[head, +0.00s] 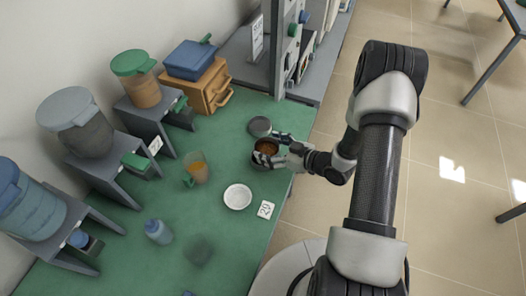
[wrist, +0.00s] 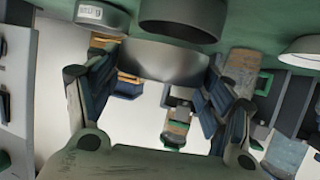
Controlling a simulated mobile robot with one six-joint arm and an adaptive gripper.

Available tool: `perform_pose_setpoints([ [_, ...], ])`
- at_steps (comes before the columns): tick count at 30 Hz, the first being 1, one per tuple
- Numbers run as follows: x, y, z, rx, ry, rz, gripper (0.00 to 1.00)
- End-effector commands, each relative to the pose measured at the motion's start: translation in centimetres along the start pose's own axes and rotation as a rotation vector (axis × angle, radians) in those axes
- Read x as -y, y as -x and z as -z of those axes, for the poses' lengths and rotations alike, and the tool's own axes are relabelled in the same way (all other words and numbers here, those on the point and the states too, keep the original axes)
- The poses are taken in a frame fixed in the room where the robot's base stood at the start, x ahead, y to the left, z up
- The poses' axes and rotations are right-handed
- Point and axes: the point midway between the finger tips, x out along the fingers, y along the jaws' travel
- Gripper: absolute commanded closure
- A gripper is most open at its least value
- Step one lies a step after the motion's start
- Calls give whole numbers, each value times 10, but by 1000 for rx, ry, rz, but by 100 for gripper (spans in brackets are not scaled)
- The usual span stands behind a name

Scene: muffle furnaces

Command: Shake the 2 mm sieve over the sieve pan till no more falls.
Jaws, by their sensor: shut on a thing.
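My gripper (head: 276,149) is shut on a round grey sieve that holds brown granular material (head: 267,147). In the wrist view, which is upside down, the sieve's grey wall (wrist: 160,62) lies between my two fingers. A darker round vessel (wrist: 180,18), apparently the sieve pan, is directly beyond the sieve's wall, on the bench side. In the head view the held sieve and my fingers hide most of that vessel. Whether anything is falling from the sieve cannot be seen.
A grey round vessel (head: 260,126) stands just behind; its label in the wrist view (wrist: 90,12) is unreadable. A white dish (head: 238,196) and a card (head: 266,210) lie nearer. A beaker (head: 195,167), bottle (head: 158,231) and hoppers stand left. The bench's right edge is close.

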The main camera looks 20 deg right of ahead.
Motion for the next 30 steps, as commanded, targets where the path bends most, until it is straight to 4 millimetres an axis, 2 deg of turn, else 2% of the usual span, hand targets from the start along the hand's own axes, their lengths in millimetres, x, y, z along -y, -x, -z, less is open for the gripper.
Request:
perform_pose_setpoints([
  [13, 1, 1, 3, 0, 0, 0, 64],
  [30, 9, 7, 36, 0, 1, 0, 64],
])
